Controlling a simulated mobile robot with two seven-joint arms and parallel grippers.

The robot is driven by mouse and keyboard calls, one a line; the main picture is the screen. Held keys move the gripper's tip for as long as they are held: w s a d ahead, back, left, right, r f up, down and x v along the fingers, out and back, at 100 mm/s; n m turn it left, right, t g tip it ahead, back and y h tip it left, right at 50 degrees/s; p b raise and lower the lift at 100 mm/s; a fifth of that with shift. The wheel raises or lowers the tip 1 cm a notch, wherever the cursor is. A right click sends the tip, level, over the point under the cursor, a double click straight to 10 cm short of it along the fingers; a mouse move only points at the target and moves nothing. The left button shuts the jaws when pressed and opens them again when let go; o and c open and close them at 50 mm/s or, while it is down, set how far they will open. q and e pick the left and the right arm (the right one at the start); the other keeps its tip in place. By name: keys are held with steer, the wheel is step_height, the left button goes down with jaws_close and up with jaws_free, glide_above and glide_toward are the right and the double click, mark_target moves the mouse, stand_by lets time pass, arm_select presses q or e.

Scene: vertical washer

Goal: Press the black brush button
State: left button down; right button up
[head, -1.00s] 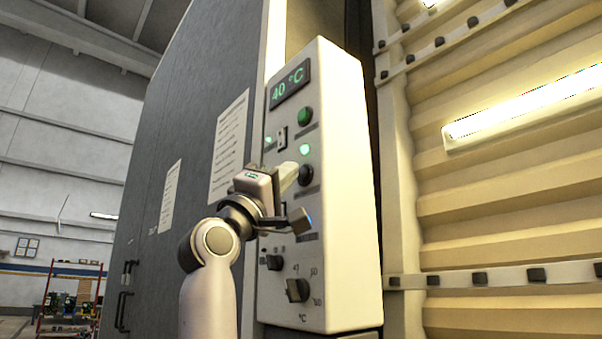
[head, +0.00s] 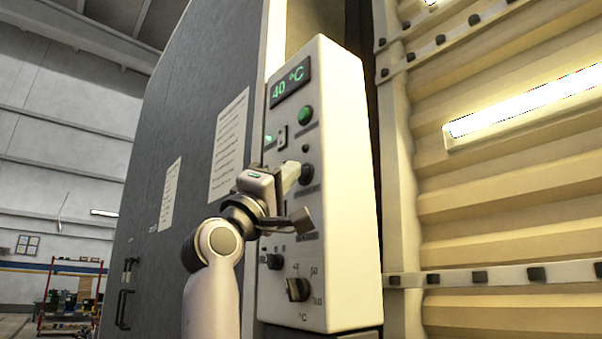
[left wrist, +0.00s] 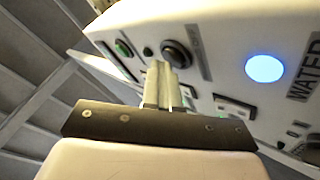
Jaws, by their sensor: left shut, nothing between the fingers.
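The white control panel (head: 345,200) carries a round black button (head: 306,174) below a small indicator lamp (head: 306,148), which is dark. My left gripper (head: 292,172) is shut and empty, its pale fingertips right at the left side of the black button. In the left wrist view, the closed fingers (left wrist: 160,75) point up at the black button (left wrist: 176,53) and overlap its lower edge. I cannot tell whether they touch it. The label beside the button is too blurred to read. My right gripper is out of view.
Above are a green button (head: 305,115) and a display (head: 290,86) reading 40 °C. Below are a small black switch (head: 273,261) and a temperature knob (head: 297,289). The left wrist view shows a lit blue lamp (left wrist: 265,68) beside a WATER label.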

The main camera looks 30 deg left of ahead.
arm_select(q)
steer(key=shift+s+a, duration=0.25)
steer(key=shift+s, duration=0.35)
steer(key=s, duration=0.1)
steer(key=s+a+b, duration=0.1)
steer(key=s, duration=0.1)
steer(key=s+a+b, duration=0.1)
steer(key=shift+s, duration=0.35)
stand_by(0.8)
